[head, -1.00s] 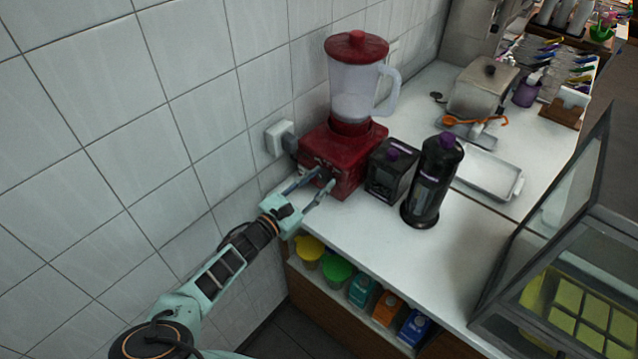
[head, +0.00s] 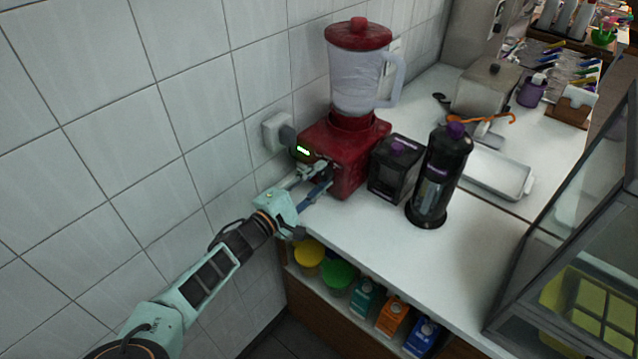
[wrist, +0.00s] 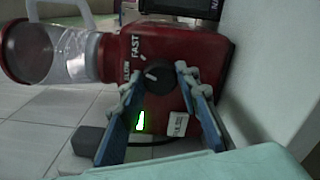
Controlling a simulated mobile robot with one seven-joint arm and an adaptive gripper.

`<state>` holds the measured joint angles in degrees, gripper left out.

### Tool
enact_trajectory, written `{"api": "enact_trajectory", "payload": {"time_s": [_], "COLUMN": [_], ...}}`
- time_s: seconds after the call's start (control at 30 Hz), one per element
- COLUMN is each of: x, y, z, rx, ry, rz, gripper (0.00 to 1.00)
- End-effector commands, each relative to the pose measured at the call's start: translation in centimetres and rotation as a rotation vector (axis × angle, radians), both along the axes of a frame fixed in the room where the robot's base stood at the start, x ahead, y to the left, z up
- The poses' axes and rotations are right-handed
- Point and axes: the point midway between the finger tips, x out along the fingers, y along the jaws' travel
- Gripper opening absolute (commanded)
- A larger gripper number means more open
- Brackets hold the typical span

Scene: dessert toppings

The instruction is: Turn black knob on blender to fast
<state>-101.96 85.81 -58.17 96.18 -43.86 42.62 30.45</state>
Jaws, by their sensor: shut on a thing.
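The red blender (head: 345,150) stands on the white counter against the tiled wall, its clear jug (head: 357,82) capped with a red lid. A green light (head: 303,150) glows on its front; it also shows in the wrist view (wrist: 140,120). The wrist view, turned sideways, shows the round black knob (wrist: 157,77) with a white mark, beside the printed words FAST and SLOW. The mark is on the knob's side toward the labels; its exact setting is hard to tell. My gripper (wrist: 159,70) is shut on the knob, one finger each side. In the head view my gripper (head: 322,172) mostly hides the knob.
A black box (head: 395,168) and a black bottle with a purple cap (head: 439,175) stand close to the right of the blender. A wall plug (head: 278,132) is just left of it. The counter front (head: 370,225) is clear; a glass case (head: 575,250) is at right.

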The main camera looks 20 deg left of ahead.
Motion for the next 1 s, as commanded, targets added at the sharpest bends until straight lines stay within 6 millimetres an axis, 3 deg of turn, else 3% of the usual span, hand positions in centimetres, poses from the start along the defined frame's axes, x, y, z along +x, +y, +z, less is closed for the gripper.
{"api": "enact_trajectory", "payload": {"time_s": [0.43,1.0], "x": [-0.06,-0.05], "y": [0.06,0.03], "z": [-0.22,-0.1], "rx": [0.233,0.276], "ry": [-0.095,-0.112], "rz": [0.001,0.0], "gripper": [0.06,0.06]}}
